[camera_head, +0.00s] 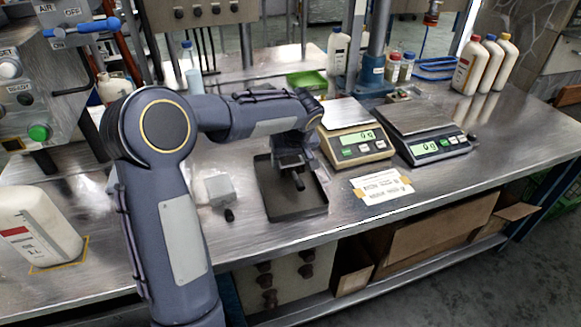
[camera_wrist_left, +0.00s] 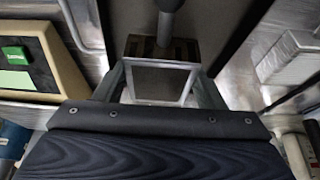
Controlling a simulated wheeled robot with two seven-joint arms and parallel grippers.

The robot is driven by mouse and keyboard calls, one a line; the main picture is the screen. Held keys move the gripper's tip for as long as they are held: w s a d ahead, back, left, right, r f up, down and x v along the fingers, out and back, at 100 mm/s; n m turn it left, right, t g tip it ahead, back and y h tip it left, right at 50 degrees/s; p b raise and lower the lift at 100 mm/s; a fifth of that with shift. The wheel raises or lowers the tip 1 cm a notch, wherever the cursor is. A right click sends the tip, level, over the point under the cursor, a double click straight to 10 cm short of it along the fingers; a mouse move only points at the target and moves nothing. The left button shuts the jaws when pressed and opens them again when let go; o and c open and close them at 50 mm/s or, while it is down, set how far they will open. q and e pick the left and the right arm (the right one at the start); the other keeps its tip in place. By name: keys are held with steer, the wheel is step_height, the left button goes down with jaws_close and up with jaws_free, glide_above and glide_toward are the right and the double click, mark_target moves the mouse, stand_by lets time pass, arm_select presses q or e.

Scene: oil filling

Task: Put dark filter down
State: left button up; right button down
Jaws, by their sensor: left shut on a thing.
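My left gripper (camera_head: 291,160) reaches over the black tray (camera_head: 290,212) from above and is shut on the dark filter (camera_head: 298,181). The filter's dark round handle sticks out toward the front of the table. In the left wrist view the dark filter (camera_wrist_left: 162,46) shows between the fingers of the gripper (camera_wrist_left: 161,75), above the tray floor (camera_wrist_left: 225,22). I cannot tell whether the filter touches the tray. My right gripper is not in view.
A pale filter block (camera_head: 219,188) with a black handle lies left of the tray. A beige scale (camera_head: 357,147) and a dark scale (camera_head: 434,146) stand to its right. A taped paper (camera_head: 381,186) lies in front of them. A white bottle (camera_head: 36,225) stands at far left.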

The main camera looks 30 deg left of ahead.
mark_target(292, 162)
arm_select(q)
step_height(292, 162, down, 3)
steer(key=shift+w+f, duration=0.1)
steer(key=shift+f+b, duration=0.2)
steer(key=shift+b, duration=0.2)
steer(key=o, duration=1.1)
steer(key=shift+o, duration=0.2)
steer(key=shift+r, duration=0.15)
